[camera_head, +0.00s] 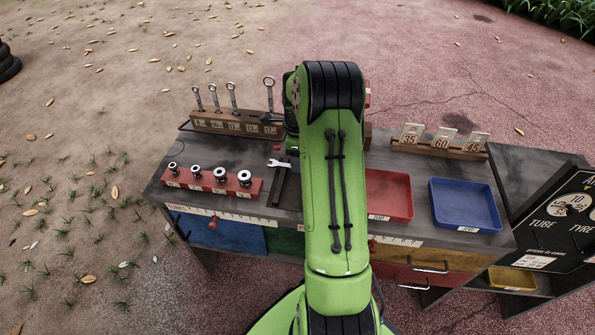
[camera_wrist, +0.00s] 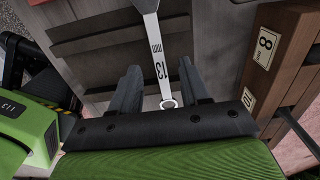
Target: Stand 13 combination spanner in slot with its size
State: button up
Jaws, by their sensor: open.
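The 13 combination spanner (camera_wrist: 160,72) is a pale metal spanner marked 13, seen in the wrist view with its ring end low and its other end cut off at the top. My gripper (camera_wrist: 157,68) is open, with one finger on each side of the spanner's shank and visible gaps. In the head view my arm hides the gripper; a pale open spanner end (camera_head: 279,163) shows on the bench just left of the arm. The wooden spanner rack (camera_head: 225,122) holds several upright spanners; a gap shows before the large rightmost one (camera_head: 268,90). The small slot labels are hard to read.
A red socket rail (camera_head: 212,186) stands front left. A red tray (camera_head: 389,196), a blue tray (camera_head: 465,204) and a wooden card holder (camera_head: 438,148) occupy the right side. In the wrist view, the rack's side with the 8 label (camera_wrist: 264,48) is close on the right.

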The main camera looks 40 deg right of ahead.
jog(key=shift+f, duration=0.7)
jog(key=shift+r, duration=0.1)
grip_shut()
